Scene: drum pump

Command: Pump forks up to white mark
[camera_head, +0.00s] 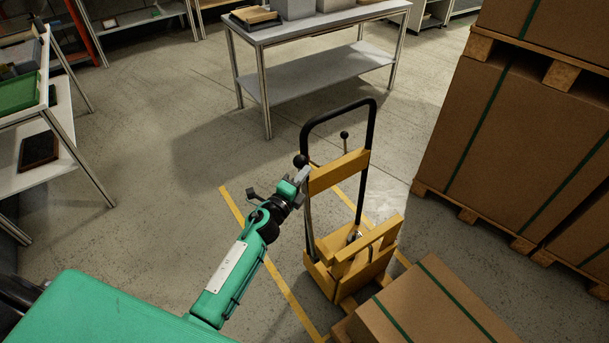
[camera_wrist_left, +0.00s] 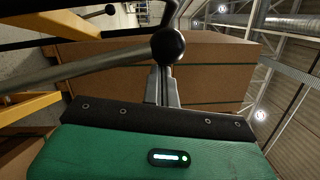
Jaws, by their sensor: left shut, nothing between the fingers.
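A yellow lift truck (camera_head: 338,172) with a black hoop handle stands upright on the floor. Its yellow forks look low at the truck's front, but I cannot clearly separate them from the base. The pump lever's black ball knob (camera_head: 300,161) is at the left of the frame; it shows large in the left wrist view (camera_wrist_left: 168,45). My left gripper (camera_head: 302,175) is shut and empty, with its fingertips right by the knob. I cannot tell whether they touch it. I cannot make out a white mark. My right gripper is not in view.
A second small knob (camera_head: 344,135) stands behind the yellow crossbar. A strapped carton (camera_head: 435,305) sits close at the front right, and tall stacked cartons (camera_head: 515,140) stand on a pallet at right. A grey workbench (camera_head: 330,75) is behind. Floor left of the truck is clear.

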